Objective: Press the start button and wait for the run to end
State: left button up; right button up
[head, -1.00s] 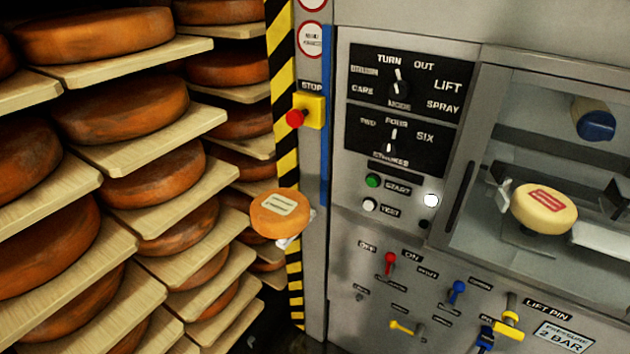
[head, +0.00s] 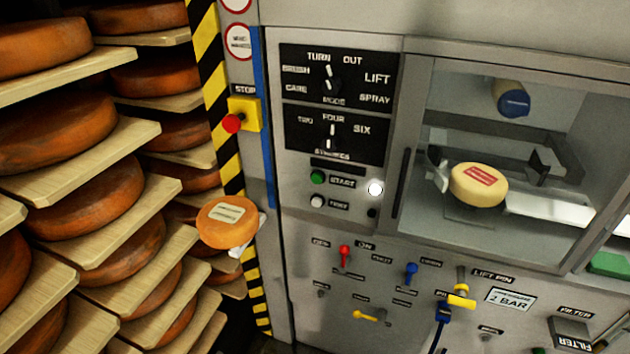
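The green start button (head: 318,177) sits on the left part of the grey machine's front panel, beside a label that reads START. A white test button (head: 317,201) is just below it. A round white lamp (head: 376,188) to the right looks lit. Above are the mode knob (head: 330,78) and the strokes knob (head: 332,135), the latter pointing up towards FOUR. Behind the machine's window a pale yellow cheese wheel (head: 478,185) with a red label sits on a support. Neither of my grippers is in view, and nothing covers the start button.
A red stop button (head: 233,123) on a yellow box is left of the panel. An orange cheese wheel (head: 227,222) with a pale label is below it. Shelves of brown cheese wheels (head: 53,133) fill the left. Red (head: 345,252) and blue (head: 410,270) levers are below the buttons.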

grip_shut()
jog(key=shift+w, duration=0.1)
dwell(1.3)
